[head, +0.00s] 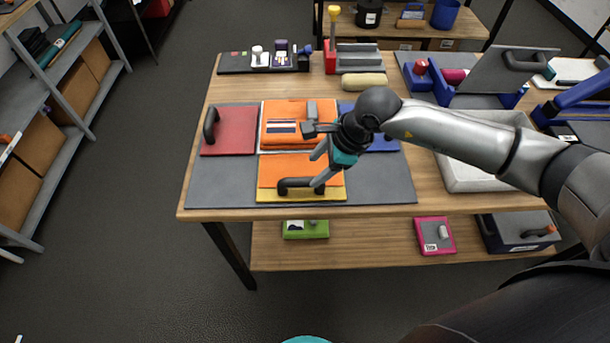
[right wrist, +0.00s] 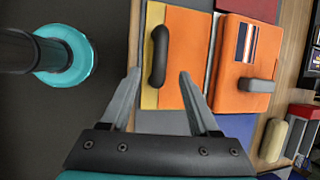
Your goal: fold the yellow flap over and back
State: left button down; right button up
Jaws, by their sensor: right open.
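A yellow panel (head: 330,194) lies on the grey mat (head: 385,180), showing only as a strip along the front edge of an orange panel (head: 290,166). A black bar handle (head: 298,183) stands at the front of that orange panel. In the right wrist view the yellow strip (right wrist: 151,35), the orange panel (right wrist: 188,45) and the handle (right wrist: 159,57) show again. My right gripper (head: 318,170) is open and empty. In the wrist view its fingers (right wrist: 160,74) lie to either side of the handle; I cannot tell whether they reach down around it. My left gripper is not in view.
Behind lies an orange case (head: 290,136) with a grey latch. A red panel (head: 232,130) with a black handle is at left, a blue panel (head: 385,140) at right, partly hidden by my arm.

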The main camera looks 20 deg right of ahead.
aim_at(304, 180)
jog(key=x, duration=0.7)
jog(key=shift+r, duration=0.1)
jog(key=shift+c, duration=0.4)
grip_shut()
dwell(0.9)
